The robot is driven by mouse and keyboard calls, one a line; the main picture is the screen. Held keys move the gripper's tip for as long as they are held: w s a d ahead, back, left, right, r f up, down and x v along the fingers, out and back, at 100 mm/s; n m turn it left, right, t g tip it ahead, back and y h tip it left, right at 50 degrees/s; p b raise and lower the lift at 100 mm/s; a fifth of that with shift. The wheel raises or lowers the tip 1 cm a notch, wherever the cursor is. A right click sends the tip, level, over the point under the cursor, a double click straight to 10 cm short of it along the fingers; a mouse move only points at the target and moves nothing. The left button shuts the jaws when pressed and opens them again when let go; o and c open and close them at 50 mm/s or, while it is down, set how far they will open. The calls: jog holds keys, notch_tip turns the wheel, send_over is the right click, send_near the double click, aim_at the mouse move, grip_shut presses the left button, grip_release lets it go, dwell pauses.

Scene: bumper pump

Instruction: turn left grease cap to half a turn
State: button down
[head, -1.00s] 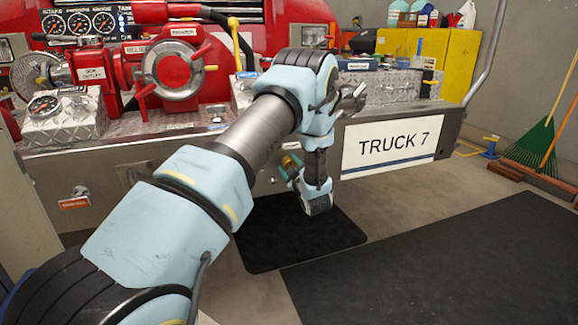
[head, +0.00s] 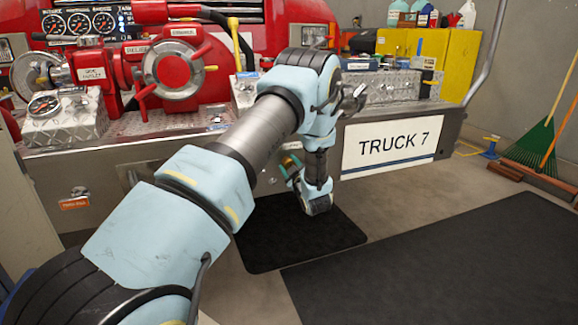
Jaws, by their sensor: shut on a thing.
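My arm reaches across the middle of the head view and bends down in front of the truck's bumper (head: 90,165). My gripper (head: 289,164) shows only in part, as a small teal and dark end beside my wrist at the bumper's front face. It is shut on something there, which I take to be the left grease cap. The cap itself and the fingertips are mostly hidden behind my arm, so the cap's turn angle cannot be read.
Red pump fittings with a round valve (head: 173,70) and gauges stand above the bumper. A TRUCK 7 plate (head: 391,146) is at its right. Black mats (head: 450,260) cover the floor; a yellow cabinet (head: 455,60) and a green broom (head: 530,140) stand at right.

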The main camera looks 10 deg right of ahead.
jog(key=m, duration=0.4)
jog(key=m+p, duration=0.1)
jog(key=m, duration=0.3)
jog(key=shift+d+m, duration=0.1)
jog(key=shift+m, duration=0.2)
jog(key=m, duration=0.4)
jog(key=shift+p, duration=0.35)
jog(key=m, duration=0.4)
jog(key=shift+m+g+p, duration=0.3)
jog(key=shift+m+p, duration=0.05)
jog(key=shift+m, duration=0.05)
jog(key=m, duration=0.4)
jog(key=shift+f+y, duration=0.1)
jog(key=shift+y, duration=0.2)
jog(key=m, duration=0.9)
jog(key=shift+f, duration=0.1)
jog(key=shift+m, duration=1.8)
